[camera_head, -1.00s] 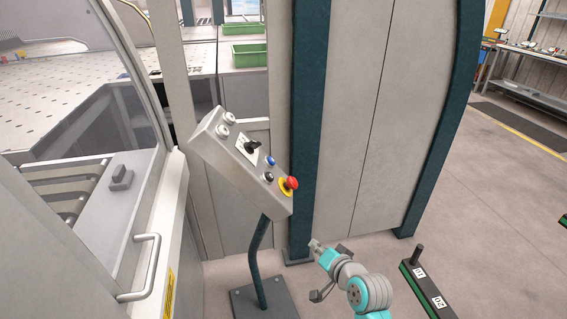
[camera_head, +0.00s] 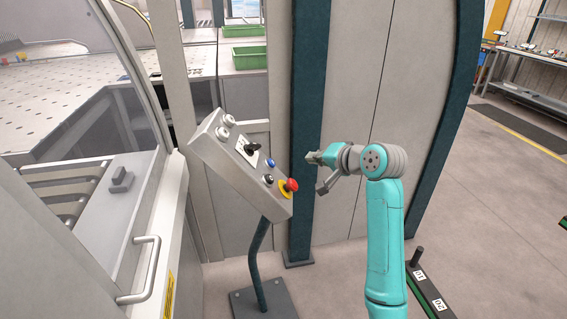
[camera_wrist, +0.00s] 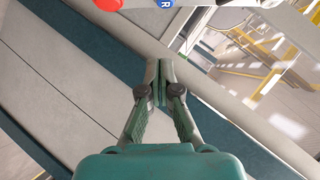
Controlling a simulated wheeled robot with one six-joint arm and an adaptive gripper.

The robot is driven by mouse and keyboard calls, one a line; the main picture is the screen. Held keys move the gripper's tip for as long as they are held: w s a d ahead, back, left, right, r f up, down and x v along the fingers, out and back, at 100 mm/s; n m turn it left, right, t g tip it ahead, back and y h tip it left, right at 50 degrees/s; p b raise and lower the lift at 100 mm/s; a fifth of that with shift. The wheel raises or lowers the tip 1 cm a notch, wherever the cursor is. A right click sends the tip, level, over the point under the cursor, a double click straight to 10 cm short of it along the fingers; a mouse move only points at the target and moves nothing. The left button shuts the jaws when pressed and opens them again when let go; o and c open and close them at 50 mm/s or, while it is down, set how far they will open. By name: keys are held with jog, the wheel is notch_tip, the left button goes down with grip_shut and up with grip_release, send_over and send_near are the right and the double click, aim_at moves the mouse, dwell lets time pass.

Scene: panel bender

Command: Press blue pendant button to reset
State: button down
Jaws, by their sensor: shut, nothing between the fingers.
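The pendant (camera_head: 222,172) is a tilted grey box on a dark post, left of centre in the head view. Its small blue button (camera_head: 270,163) sits on the sloped face, near a black button (camera_head: 268,179) and a red emergency stop (camera_head: 291,185) on a yellow ring. In the wrist view the blue button (camera_wrist: 165,3) shows at the top edge, cut off, with a letter R on it. My gripper (camera_head: 310,158) is shut and empty, to the right of the pendant and apart from it. Its closed fingertips (camera_wrist: 160,64) point up toward the pendant's lower edge in the wrist view.
A selector switch (camera_head: 252,147) and two pale buttons sit higher on the pendant. A grey machine cabinet with dark pillars (camera_head: 308,100) stands behind my arm. A machine guard with a handle (camera_head: 146,268) is at left. Open floor lies to the right.

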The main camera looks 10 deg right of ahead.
aim_at(272, 163)
jog(key=shift+r, duration=0.2)
jog(key=x, duration=1)
jog(key=shift+r, duration=0.1)
jog(key=shift+w+a+f, duration=0.25)
jog(key=shift+a+f, duration=0.4)
jog(key=shift+a, duration=0.1)
jog(key=shift+w+a+f, duration=0.2)
jog(key=shift+a+f, duration=0.4)
jog(key=shift+a, duration=0.15)
